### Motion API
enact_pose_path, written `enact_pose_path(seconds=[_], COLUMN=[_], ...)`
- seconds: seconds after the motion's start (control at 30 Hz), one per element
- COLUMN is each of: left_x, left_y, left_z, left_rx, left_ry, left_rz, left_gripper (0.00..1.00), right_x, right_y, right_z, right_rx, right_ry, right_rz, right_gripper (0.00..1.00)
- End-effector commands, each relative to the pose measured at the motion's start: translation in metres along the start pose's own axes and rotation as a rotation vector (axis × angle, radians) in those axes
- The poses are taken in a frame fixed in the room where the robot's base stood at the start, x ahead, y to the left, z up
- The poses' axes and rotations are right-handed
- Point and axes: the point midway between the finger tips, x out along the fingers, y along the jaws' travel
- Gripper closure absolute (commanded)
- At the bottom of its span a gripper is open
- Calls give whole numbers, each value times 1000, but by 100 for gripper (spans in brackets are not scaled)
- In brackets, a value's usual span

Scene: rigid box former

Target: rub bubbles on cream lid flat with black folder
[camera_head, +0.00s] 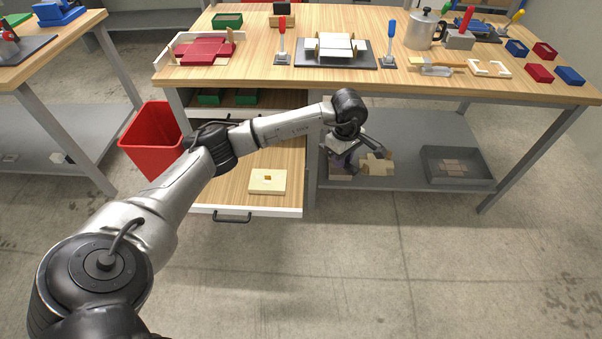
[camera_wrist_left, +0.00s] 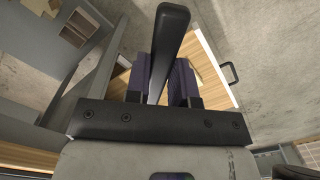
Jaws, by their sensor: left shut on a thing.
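The black folder (camera_wrist_left: 170,45) is a slim black bar with rounded edges. My left gripper (camera_wrist_left: 165,85) is shut on it, with a purple pad on each side. In the head view my left gripper (camera_head: 345,157) hangs in front of the table, below its top and to the right of the open drawer. It is partly hidden by my wrist there. A cream-white piece with raised flaps (camera_head: 335,46), which may be the cream lid, sits on a dark plate on the tabletop, well away from the gripper. Bubbles on it are too small to tell. My right gripper is out of view.
The open drawer (camera_head: 230,205) holds a pale block (camera_head: 267,182). Wooden blocks (camera_head: 376,165) and a grey tray (camera_head: 458,178) are on the lower shelf. A red-handled tool (camera_head: 282,42) and a blue-handled tool (camera_head: 389,45) flank the dark plate (camera_head: 312,61). A red bin (camera_head: 152,142) stands left.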

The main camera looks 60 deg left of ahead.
Motion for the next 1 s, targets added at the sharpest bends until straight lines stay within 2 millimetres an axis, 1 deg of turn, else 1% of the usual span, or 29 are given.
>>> enact_pose_path(seconds=[0.03,0.1,0.2,0.3,0.4,0.5,0.6,0.83,1.0], left_x=[32,52,77,96,109,117,122,129,141], left_y=[-2,-2,-6,-10,-15,-18,-20,-20,-20], left_z=[-23,-50,-83,-111,-132,-146,-154,-158,-158], left_rx=[-114,-260,-441,-587,-697,-772,-814,-836,-835], left_ry=[-1,-4,-8,-13,-15,-18,-19,-21,-21], left_rz=[-2,6,16,25,31,37,39,41,40], left_gripper=[100,100,100,100,100,100,100,100,100], right_x=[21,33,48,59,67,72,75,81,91], right_y=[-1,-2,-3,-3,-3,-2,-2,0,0], right_z=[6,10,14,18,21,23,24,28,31], right_rx=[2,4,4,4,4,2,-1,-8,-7], right_ry=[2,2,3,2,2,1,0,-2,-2], right_rz=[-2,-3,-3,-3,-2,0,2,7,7], right_gripper=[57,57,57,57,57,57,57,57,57])
